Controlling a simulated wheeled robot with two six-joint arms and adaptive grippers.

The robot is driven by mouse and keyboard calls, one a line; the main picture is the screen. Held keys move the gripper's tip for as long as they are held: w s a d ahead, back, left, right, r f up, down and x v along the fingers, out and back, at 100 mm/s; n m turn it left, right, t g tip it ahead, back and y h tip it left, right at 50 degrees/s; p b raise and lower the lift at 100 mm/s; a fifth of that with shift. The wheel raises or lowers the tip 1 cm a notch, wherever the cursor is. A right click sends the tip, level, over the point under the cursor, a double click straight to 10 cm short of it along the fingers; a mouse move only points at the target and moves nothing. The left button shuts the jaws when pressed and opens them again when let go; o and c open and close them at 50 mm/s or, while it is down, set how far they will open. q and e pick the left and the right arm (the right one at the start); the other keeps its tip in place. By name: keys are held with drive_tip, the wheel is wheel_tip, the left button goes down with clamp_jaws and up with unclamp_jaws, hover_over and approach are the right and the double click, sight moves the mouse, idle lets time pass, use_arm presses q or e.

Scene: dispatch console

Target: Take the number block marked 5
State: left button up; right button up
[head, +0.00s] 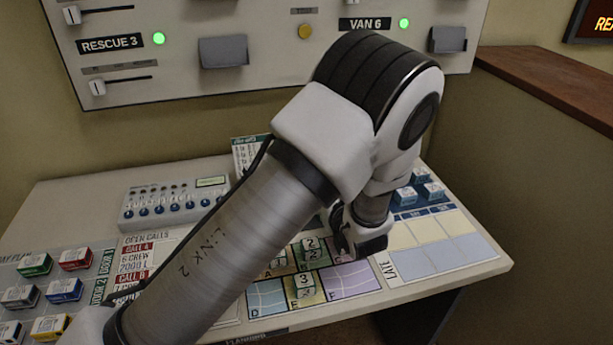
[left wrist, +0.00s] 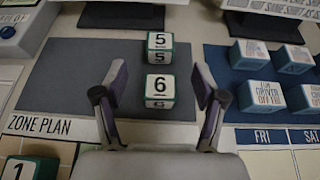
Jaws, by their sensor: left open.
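The number block marked 5 (left wrist: 160,48) is a white cube with green edges on a dark grey mat (left wrist: 85,80) in the left wrist view. The block marked 6 (left wrist: 160,90) stands nearer, in line with it. My left gripper (left wrist: 160,72) is open and empty, with one finger on each side of the 6 block; the 5 block lies just beyond the fingertips. In the head view my left gripper (head: 358,236) is over the console, and my arm hides the 5 and 6 blocks. My right gripper is not in view.
Blue driver blocks (left wrist: 251,54) stand on another mat to the right. A block marked 1 (left wrist: 18,170) is at lower left. In the head view, a block marked 3 (head: 304,285) is on the zone plan. A knob box (head: 165,207) and coloured blocks (head: 66,290) are left.

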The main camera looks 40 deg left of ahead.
use_arm(q)
drive_tip(key=shift+w+a+f, duration=0.1)
drive_tip(key=shift+w+a, duration=0.3)
drive_tip(key=shift+a, duration=0.1)
drive_tip(key=shift+w+a+p, duration=0.25)
drive_tip(key=shift+a+p, duration=0.1)
drive_tip(key=shift+p, duration=0.1)
drive_tip(key=p+x, duration=0.1)
drive_tip(key=x, duration=0.3)
drive_tip(key=shift+w+a+f, duration=0.2)
drive_tip(key=shift+f, duration=0.15)
drive_tip(key=shift+w+a+f, duration=0.15)
drive_tip(key=shift+w+a, duration=0.05)
drive_tip(key=shift+s+d, duration=0.15)
drive_tip(key=shift+d, duration=0.05)
drive_tip(key=shift+c, duration=0.4)
drive_tip(key=c, duration=1)
